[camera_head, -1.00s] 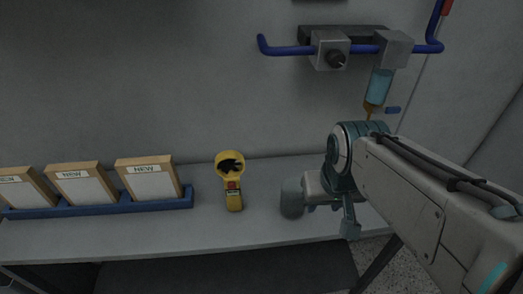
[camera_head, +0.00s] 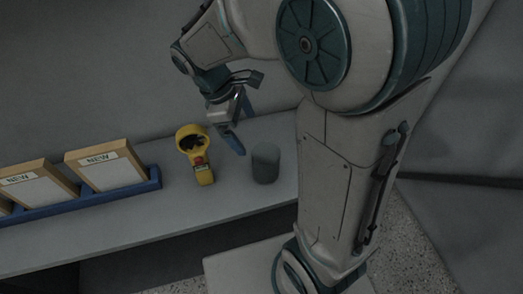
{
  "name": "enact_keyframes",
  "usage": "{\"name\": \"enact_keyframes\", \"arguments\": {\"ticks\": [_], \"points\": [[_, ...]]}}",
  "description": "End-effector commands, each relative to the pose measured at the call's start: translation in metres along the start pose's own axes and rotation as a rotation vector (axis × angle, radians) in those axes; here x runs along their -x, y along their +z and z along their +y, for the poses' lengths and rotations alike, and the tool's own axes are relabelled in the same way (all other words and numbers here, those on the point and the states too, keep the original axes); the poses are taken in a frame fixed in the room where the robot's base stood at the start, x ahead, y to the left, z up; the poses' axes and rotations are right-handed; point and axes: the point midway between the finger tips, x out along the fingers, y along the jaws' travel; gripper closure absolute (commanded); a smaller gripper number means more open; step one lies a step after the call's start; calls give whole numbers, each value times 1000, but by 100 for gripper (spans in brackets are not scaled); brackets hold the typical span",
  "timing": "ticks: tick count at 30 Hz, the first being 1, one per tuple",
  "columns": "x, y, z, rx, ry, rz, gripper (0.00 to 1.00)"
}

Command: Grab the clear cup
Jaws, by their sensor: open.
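A small grey, dull-looking cup (camera_head: 265,163) stands upright on the counter, just right of the yellow device; it is the only cup-like thing in view. My gripper (camera_head: 236,128) is above and to the left of the cup, pointing down, with its fingers apart and nothing seen between them. It does not touch the cup. One finger reaches down between the yellow device and the cup. Part of the gripper is hard to make out against the wall.
A yellow handheld device (camera_head: 197,155) stands close to the left of the cup. A blue rack (camera_head: 152,179) with framed boards marked NEW is further left. The grey counter (camera_head: 110,232) is clear in front. The wall rises close behind.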

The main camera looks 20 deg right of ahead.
Motion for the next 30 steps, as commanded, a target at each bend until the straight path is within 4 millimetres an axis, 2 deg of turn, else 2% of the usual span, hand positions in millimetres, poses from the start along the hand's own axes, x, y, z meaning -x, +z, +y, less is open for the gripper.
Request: {"name": "enact_keyframes", "arguments": {"ticks": [5,15,23,30], "points": [[-12,-5,3,58,-4,-30,4],[-75,-2,2,57,-5,-30,4],[-94,0,2,55,-4,-29,4],[-130,6,1,55,-6,-29,4]]}}
